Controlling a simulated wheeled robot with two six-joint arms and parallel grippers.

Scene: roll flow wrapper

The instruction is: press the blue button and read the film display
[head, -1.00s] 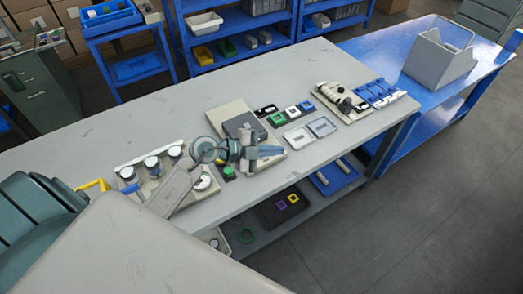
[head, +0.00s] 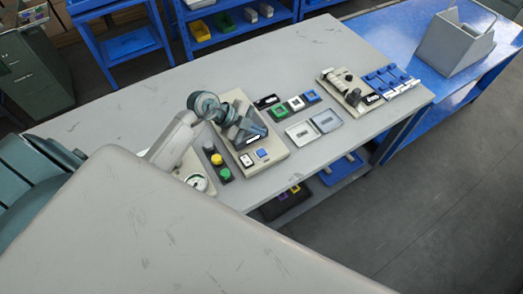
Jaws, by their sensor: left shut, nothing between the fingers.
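A small blue button (head: 262,154) sits on the near end of a beige device (head: 275,156) on the grey bench, beside a white button (head: 247,160). Nothing covers the blue button. My left gripper (head: 253,138) is shut and empty over the device's dark upper part, a little behind the buttons. It hides much of that dark part, and I cannot read any film display there. My right gripper is not in view.
A strip with black, yellow and green buttons (head: 217,160) lies left of the device. A roller unit (head: 350,90) stands farther right. The bench's far left is clear.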

